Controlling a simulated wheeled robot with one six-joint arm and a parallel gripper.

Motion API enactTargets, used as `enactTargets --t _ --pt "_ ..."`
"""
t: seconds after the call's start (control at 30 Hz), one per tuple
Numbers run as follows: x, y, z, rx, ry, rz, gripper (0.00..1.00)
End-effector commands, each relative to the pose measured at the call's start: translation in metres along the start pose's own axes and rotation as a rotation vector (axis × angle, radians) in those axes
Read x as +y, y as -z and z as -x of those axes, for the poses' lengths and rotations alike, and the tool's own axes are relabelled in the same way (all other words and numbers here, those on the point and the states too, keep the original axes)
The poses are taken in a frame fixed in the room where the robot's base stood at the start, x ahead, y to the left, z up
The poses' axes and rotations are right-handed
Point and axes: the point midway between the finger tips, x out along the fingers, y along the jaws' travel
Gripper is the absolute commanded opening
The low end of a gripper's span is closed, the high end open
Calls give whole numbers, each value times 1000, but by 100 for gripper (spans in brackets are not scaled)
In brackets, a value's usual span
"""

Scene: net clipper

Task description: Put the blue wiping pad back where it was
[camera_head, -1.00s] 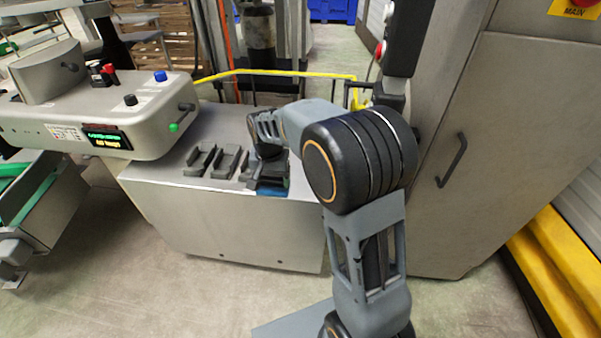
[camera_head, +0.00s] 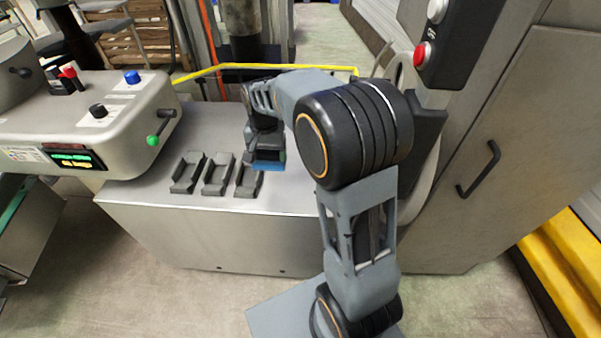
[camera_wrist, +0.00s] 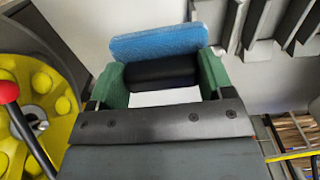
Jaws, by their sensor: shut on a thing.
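The blue wiping pad (camera_wrist: 160,42) has a black grip (camera_wrist: 160,73), which sits between the green fingers of my gripper (camera_wrist: 158,80) in the wrist view. My gripper is shut on it. In the head view the blue pad (camera_head: 266,166) shows as a blue strip under my gripper (camera_head: 266,150), just right of the grey holders. The three open grey holders (camera_head: 216,174) stand in a row on the grey cabinet top (camera_head: 180,128). All three look empty. The pad appears held a little above the top; whether it touches cannot be told.
A control box (camera_head: 70,125) with a blue button and a green-tipped lever stands left of the holders. A tall cabinet (camera_head: 510,150) with a black handle is at the right. A yellow rail (camera_head: 250,66) runs behind. The wrist view shows a yellow disc (camera_wrist: 40,90) at the left.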

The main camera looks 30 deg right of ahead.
Motion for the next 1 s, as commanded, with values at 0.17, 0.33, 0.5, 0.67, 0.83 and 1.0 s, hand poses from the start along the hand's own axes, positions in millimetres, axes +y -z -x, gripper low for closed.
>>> enactTargets --t 0.17,0.33,0.5,0.67,0.83,1.0 --pt "46 16 -23 -2 -1 -8 52" --pt "68 25 -51 -3 -1 -3 52" --pt "81 30 -68 -2 -1 0 52" --pt "84 31 -73 -1 0 3 52" --pt "90 33 -81 -2 -1 2 52" --pt "92 34 -104 -4 -1 3 52"
